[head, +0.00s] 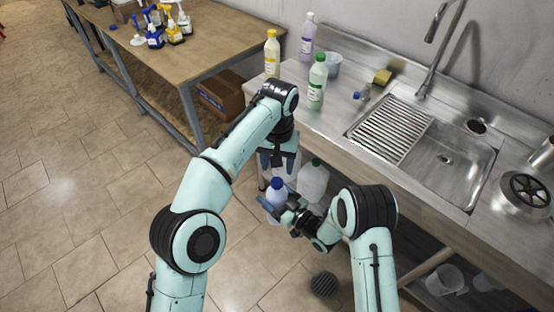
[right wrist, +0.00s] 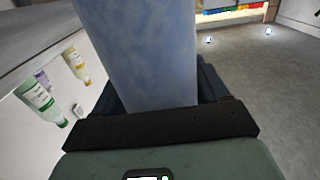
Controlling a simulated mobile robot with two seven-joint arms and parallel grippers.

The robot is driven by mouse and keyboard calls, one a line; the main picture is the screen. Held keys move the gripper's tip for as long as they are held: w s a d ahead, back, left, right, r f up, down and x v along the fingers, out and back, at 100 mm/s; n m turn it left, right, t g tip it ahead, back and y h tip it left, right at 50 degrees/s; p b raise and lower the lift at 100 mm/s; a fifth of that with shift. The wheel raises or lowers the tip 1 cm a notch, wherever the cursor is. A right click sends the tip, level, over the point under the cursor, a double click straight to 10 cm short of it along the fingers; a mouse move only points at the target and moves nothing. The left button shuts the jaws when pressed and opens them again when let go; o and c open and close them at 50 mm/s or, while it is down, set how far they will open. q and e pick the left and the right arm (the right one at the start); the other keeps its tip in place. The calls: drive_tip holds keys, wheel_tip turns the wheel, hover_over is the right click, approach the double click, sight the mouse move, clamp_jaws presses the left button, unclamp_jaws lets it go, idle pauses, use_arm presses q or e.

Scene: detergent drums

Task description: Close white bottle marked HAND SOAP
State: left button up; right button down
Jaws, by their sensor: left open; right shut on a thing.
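A pale bottle with a blue top (head: 277,184) stands low in front of the counter in the head view. Its marking cannot be read, so I cannot tell whether it is the HAND SOAP bottle. My right gripper (head: 278,205) is shut on this bottle from the right. In the right wrist view a large pale-blue surface (right wrist: 140,50) fills the space between the fingers. My left gripper (head: 279,163) is open and points down, just above the blue top and apart from it. Whether the top is seated cannot be told.
A whitish jug with a green cap (head: 313,181) stands close to the right of the held bottle. Yellow (head: 272,55), purple (head: 307,38) and green (head: 317,84) bottles stand on the steel counter by the sink (head: 455,165). A wooden table (head: 190,55) is at the upper left.

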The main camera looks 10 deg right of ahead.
sight(277, 181)
use_arm(q)
drive_tip(key=shift+w+r+n, duration=0.1)
drive_tip(key=shift+r+n, duration=0.05)
drive_tip(key=shift+n, duration=0.6)
drive_tip(key=shift+r+n, duration=0.15)
drive_tip(key=shift+n, duration=0.6)
drive_tip(key=shift+a+f, duration=0.1)
drive_tip(key=shift+f, duration=3.95)
clamp_jaws()
drive_tip(key=m, duration=0.5)
drive_tip(key=shift+o, duration=0.6)
unclamp_jaws()
drive_tip(key=shift+r, duration=0.1)
wheel_tip(277, 181, up, 12)
